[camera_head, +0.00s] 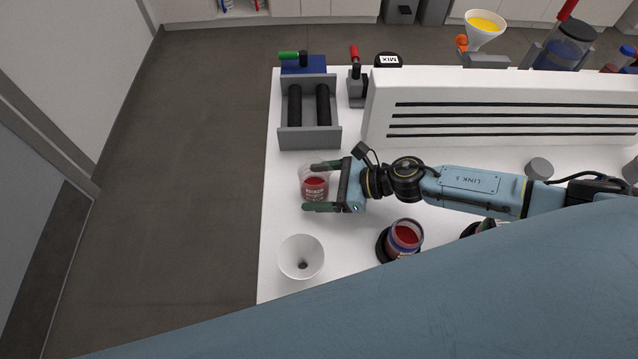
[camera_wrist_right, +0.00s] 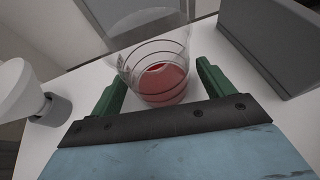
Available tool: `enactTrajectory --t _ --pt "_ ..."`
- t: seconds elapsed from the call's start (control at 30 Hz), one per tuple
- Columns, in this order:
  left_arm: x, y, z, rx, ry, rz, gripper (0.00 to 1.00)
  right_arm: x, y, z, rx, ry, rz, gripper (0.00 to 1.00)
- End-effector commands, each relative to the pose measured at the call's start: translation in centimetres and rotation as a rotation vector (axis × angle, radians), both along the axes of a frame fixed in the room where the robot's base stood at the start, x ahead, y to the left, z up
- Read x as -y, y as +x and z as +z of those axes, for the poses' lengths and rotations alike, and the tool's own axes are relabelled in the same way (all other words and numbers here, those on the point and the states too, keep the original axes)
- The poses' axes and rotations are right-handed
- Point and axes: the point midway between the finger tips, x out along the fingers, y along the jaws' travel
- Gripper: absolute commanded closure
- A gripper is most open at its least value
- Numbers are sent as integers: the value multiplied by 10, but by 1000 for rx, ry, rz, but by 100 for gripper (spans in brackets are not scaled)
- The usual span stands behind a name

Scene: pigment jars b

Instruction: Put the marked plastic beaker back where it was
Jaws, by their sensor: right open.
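A clear plastic beaker (camera_head: 314,189) with red contents and a label stands on the white table near its left edge. In the right wrist view the beaker (camera_wrist_right: 160,80) shows dark ring marks and red in its bottom. My right gripper (camera_head: 320,187) is open, its green fingers on either side of the beaker. In the right wrist view a gap shows between the beaker and the fingers (camera_wrist_right: 158,88). My left gripper is not in view.
A white funnel (camera_head: 301,257) stands near the front left. A jar with red contents (camera_head: 404,238) sits on a dark round base to the right. A grey roller device (camera_head: 309,112) and a white slotted housing (camera_head: 500,110) stand behind. Table (camera_head: 275,215) is bare left of the beaker.

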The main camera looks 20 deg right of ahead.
Motion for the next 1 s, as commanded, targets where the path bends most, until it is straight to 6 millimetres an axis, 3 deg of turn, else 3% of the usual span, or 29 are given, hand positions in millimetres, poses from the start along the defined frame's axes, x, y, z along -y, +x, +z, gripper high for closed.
enactTrajectory --t 0.5,0.7,1.0 --pt "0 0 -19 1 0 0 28 84 -44 36 -2 -2 0 19" --pt "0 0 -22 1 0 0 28 97 -50 44 0 -1 0 19" --pt "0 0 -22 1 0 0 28 98 -51 47 2 -1 1 19"
